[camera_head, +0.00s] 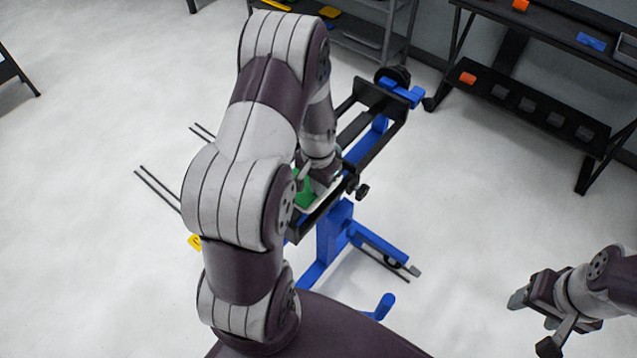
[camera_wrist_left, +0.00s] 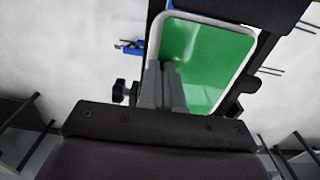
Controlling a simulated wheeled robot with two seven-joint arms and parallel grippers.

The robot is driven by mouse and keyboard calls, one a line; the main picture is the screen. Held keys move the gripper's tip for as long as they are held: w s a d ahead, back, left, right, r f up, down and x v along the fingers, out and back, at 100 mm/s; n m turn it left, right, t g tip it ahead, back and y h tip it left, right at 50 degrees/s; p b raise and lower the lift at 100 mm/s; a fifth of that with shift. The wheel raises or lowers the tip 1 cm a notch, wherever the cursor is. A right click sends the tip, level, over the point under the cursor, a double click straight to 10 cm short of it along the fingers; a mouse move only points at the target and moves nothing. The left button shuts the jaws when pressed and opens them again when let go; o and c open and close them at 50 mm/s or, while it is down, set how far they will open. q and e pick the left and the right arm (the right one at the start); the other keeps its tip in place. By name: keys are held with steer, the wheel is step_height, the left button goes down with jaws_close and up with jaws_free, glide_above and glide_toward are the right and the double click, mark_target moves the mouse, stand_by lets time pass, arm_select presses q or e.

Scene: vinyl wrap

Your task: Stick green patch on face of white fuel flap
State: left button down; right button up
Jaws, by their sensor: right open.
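The green patch (camera_wrist_left: 212,58) lies within the pale rim of the white fuel flap (camera_wrist_left: 250,38) in the left wrist view. Whether the whole patch is pressed flat I cannot tell. In the head view a bit of the green patch (camera_head: 303,192) shows beside my left gripper, and my arm hides much of the flap. My left gripper (camera_wrist_left: 165,68) has its grey fingers close together, with the tips over the lower left part of the green; it appears shut, with nothing visible between the fingers. My right gripper (camera_head: 530,322) is open and empty, away at the lower right.
A blue and black stand (camera_head: 335,235) holds the flap, with black rails and knobs around it. A black shelf rack (camera_head: 535,110) stands at the upper right and a grey shelf (camera_head: 365,40) at the back. Clear floor lies between the stand and my right gripper.

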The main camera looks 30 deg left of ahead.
arm_select(q)
steer(key=shift+f, duration=0.25)
stand_by(0.6)
stand_by(0.3)
steer(key=c, duration=1.2)
jaws_free()
steer(key=shift+c, duration=0.2)
steer(key=shift+r, duration=0.4)
step_height(320, 180, up, 12)
steer(key=b, duration=0.1)
steer(key=shift+b, duration=0.3)
